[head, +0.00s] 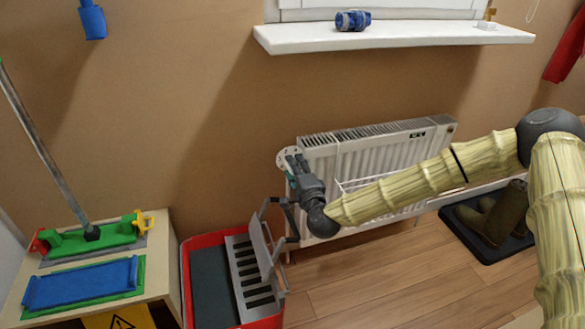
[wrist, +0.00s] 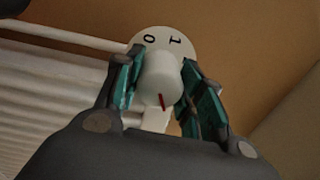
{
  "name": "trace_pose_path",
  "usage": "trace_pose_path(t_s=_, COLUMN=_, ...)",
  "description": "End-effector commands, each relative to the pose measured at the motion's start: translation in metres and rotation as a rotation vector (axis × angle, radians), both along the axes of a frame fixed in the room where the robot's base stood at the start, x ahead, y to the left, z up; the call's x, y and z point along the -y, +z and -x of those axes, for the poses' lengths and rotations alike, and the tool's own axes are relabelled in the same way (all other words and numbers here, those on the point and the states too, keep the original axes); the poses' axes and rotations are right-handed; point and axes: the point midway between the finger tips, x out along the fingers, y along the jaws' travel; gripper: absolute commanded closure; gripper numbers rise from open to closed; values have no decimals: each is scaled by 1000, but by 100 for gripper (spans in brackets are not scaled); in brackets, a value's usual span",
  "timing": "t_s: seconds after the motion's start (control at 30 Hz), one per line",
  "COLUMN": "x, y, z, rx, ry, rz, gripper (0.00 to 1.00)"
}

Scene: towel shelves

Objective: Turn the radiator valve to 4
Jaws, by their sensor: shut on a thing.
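The radiator valve is a white round knob (wrist: 160,75) with a red pointer line, in front of a white dial plate (wrist: 176,38). The digits 0 and 1 show on the plate's upper part; other marks are hidden. The red line points down in the wrist view, away from those digits. My gripper (wrist: 163,88) is shut on the knob, one finger on each side. In the head view my gripper (head: 293,162) is at the radiator's upper left corner, in front of the dial plate (head: 284,156). The white radiator (head: 350,160) hangs on the wall.
A red crate (head: 190,262) with a grey metal frame (head: 262,250) stands below my gripper. A wooden cabinet (head: 160,240) with a mop stands at the left. Boots (head: 505,215) on a black tray are at right. A white windowsill (head: 400,35) is above.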

Motion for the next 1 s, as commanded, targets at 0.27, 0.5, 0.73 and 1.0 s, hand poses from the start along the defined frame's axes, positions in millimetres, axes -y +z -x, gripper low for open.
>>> trace_pose_path(t_s=0.27, x=-3, y=3, z=0, rx=-54, ry=6, rz=-181, gripper=86)
trace_pose_path(t_s=0.5, x=-3, y=4, z=0, rx=-83, ry=4, rz=-268, gripper=86)
trace_pose_path(t_s=0.73, x=-4, y=4, z=-1, rx=-91, ry=4, rz=-296, gripper=86)
trace_pose_path(t_s=1.0, x=-4, y=5, z=-1, rx=-92, ry=4, rz=-298, gripper=86)
